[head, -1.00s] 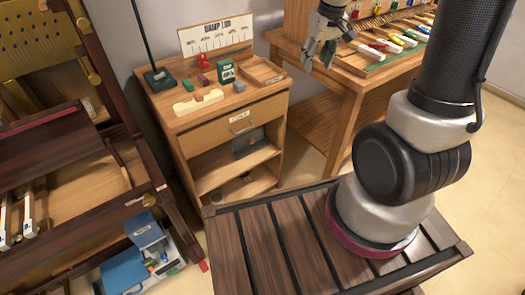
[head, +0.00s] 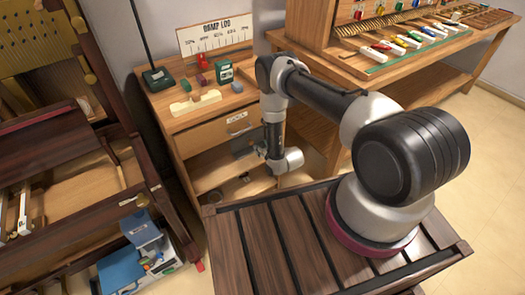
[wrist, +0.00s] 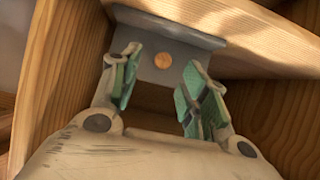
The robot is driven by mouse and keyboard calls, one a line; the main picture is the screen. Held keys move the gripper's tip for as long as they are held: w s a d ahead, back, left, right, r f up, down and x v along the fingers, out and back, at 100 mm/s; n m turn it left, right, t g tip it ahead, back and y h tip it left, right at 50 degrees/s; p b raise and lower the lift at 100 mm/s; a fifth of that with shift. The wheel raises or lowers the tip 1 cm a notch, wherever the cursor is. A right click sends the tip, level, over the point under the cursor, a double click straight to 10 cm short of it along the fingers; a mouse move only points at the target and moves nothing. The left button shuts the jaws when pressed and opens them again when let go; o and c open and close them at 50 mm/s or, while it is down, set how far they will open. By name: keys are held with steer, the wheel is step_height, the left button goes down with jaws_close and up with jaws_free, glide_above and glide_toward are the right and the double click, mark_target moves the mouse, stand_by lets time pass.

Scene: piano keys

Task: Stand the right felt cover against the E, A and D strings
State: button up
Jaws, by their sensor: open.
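My gripper (wrist: 160,75) is open in the wrist view, with green pads on both fingers. Beyond and between the fingertips is a grey plate (wrist: 180,38) with a round copper-coloured disc (wrist: 162,61); nothing is gripped. In the head view my gripper is low at the cabinet's open shelf, mostly hidden by my wrist, and a grey piece (head: 241,147) shows beside it. Small red (head: 201,62), green (head: 186,86) and grey-blue (head: 237,87) blocks sit on the cabinet top. I cannot tell which thing is the right felt cover. No strings labelled E, A or D are readable.
Wooden walls (wrist: 65,70) and a board (wrist: 265,50) close in around my gripper. The cabinet drawer (head: 215,131) is just above. An opened piano (head: 70,190) stands left; a workbench (head: 420,75) with coloured-handled tools is at right.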

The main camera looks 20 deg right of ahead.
mark_target(252, 143)
steer(key=shift+w+a+f+t+y, duration=0.15)
steer(key=shift+w+a+f+t, duration=0.3)
steer(key=shift+w, duration=0.75)
steer(key=shift+w+a+f+t+y, duration=0.1)
steer(key=shift+w+a+f+t, duration=0.1)
steer(key=shift+w+a+f, duration=0.7)
steer(key=shift+w+a+f+t+y, duration=0.2)
steer(key=shift+w+f+t, duration=0.15)
steer(key=shift+w, duration=1.1)
jaws_close()
steer(key=shift+r, duration=1.5)
